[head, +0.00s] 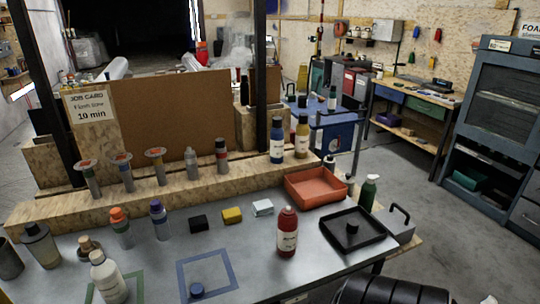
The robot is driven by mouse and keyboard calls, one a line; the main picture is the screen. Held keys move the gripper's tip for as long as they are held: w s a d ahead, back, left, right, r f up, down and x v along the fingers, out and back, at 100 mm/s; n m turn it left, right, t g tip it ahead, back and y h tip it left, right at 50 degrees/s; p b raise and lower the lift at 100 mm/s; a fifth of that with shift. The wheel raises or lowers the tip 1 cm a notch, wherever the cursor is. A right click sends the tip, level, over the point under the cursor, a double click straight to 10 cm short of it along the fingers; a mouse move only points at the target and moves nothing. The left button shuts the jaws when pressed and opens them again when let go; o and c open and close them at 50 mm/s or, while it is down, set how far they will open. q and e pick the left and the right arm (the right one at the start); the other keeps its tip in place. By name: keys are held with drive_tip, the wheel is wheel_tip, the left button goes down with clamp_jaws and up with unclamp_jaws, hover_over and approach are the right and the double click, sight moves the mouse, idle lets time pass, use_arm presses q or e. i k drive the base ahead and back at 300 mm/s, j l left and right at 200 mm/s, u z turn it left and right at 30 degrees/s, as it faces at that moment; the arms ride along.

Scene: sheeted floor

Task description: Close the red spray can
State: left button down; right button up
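A red can or bottle (287,238) with a pale label stands upright on the grey worktop, right of the middle in the head view. Its top is dark red and narrow; I cannot tell whether a cap sits on it. A small black cylindrical piece (352,228) sits in a black square tray (375,238) to its right. Neither gripper shows in the head view.
An orange tray (318,186) stands behind the red can. Black (198,223), yellow (232,215) and white (263,207) blocks lie left of it. Several bottles stand at the left and on a wooden ledge (150,198). The worktop's front middle is mostly clear.

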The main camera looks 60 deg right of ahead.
sight(288, 218)
drive_tip(key=z, duration=1.95)
